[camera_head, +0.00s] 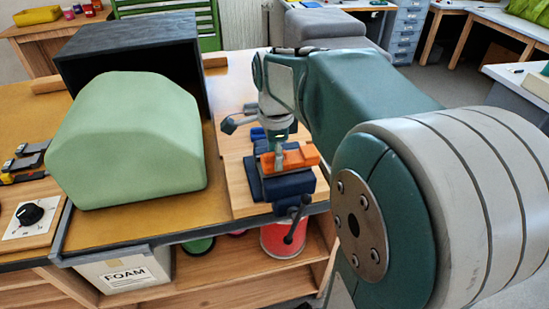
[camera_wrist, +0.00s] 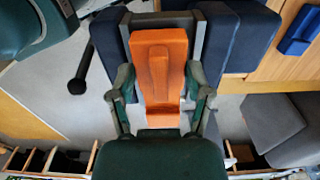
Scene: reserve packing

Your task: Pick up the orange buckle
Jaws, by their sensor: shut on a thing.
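The orange buckle (camera_head: 302,156) sits at the dark blue vise (camera_head: 285,186) on the wooden board. In the wrist view the buckle (camera_wrist: 160,62) lies lengthwise between the two fingers of my gripper (camera_wrist: 160,84), with dark blue vise blocks (camera_wrist: 246,38) on both sides beyond it. My gripper (camera_head: 280,151) reaches down onto the buckle from above and is shut on it. I cannot tell whether the buckle still touches the vise.
A large pale green block (camera_head: 125,140) stands left of the vise, before a dark open box (camera_head: 135,50). A small blue piece (camera_head: 257,133) lies behind the vise. The vise handle (camera_head: 296,220) sticks out past the table's front edge. A foam bin (camera_head: 125,272) is below.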

